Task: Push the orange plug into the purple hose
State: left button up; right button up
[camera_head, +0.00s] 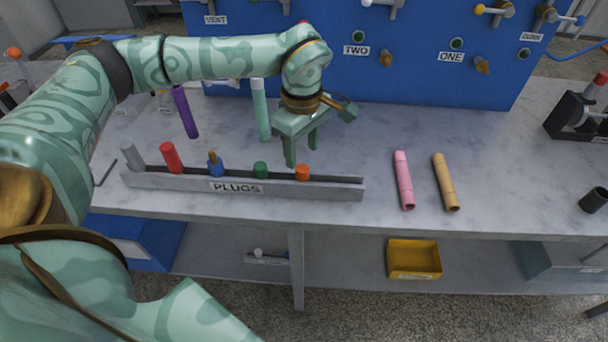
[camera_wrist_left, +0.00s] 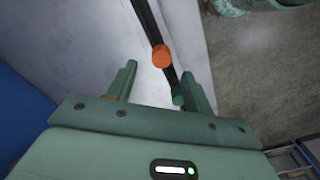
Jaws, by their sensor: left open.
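The orange plug (camera_head: 302,172) stands in the right part of the grey rack labelled PLUGS (camera_head: 240,186). My left gripper (camera_head: 302,153) is open and empty, pointing down just above and behind the orange plug. In the left wrist view, the orange plug (camera_wrist_left: 161,56) shows in line with the gap between the open fingers (camera_wrist_left: 159,72), beyond their tips. My right gripper is not in view.
The rack also holds a green plug (camera_head: 260,170), a blue one (camera_head: 215,165), a red one (camera_head: 171,157) and a grey one (camera_head: 132,156). Pink (camera_head: 403,180) and tan (camera_head: 445,182) hoses lie right. A blue panel (camera_head: 420,75) stands behind.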

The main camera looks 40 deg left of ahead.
aim_at(302, 168)
pick_arm(q)
notch_tip(302, 168, down, 6)
jog(key=shift+r+b, duration=0.2)
jog(key=shift+b, duration=0.95)
jog(key=shift+s+r, duration=0.1)
jog(key=shift+r, duration=0.05)
jog(key=shift+c, duration=0.5)
jog(key=c, duration=1)
jog(key=shift+o, duration=0.2)
jog(key=shift+r, duration=0.1)
